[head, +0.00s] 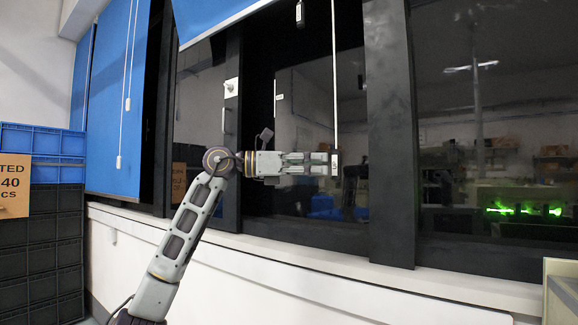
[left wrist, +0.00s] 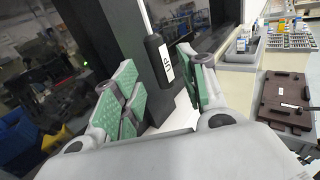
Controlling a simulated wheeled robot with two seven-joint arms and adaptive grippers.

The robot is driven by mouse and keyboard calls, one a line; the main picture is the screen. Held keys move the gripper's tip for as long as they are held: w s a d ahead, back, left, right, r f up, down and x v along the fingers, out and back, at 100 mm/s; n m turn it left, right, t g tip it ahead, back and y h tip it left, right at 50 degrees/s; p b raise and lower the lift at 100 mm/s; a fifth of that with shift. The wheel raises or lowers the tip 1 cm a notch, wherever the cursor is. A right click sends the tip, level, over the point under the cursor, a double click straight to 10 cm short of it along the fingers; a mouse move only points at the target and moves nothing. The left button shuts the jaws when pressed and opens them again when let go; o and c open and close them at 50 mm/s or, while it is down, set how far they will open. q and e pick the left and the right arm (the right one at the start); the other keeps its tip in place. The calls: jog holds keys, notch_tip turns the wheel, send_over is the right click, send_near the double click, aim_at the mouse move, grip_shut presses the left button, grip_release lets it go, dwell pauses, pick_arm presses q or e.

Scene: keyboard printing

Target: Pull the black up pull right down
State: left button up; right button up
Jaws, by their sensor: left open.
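The black pull hangs on a white cord in front of the dark window; its white label reads "UP" in the left wrist view (left wrist: 158,62). In the head view the pull (head: 336,166) shows at the tips of my left gripper (head: 328,163), which reaches in level from the left. In the left wrist view the left gripper's green-padded fingers (left wrist: 160,82) are open, one on each side of the pull. I cannot tell whether either pad touches it. My right gripper is in neither view.
A blue blind (head: 210,14) is at the top and another blind (head: 108,95) hangs at the left with its own cords. Black window posts (head: 392,130) and a white sill (head: 300,258) lie behind the arm. Blue crates (head: 42,140) stand at the far left.

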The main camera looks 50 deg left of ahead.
pick_arm(q)
jog(key=v, duration=0.6)
dwell(0.3)
dwell(0.6)
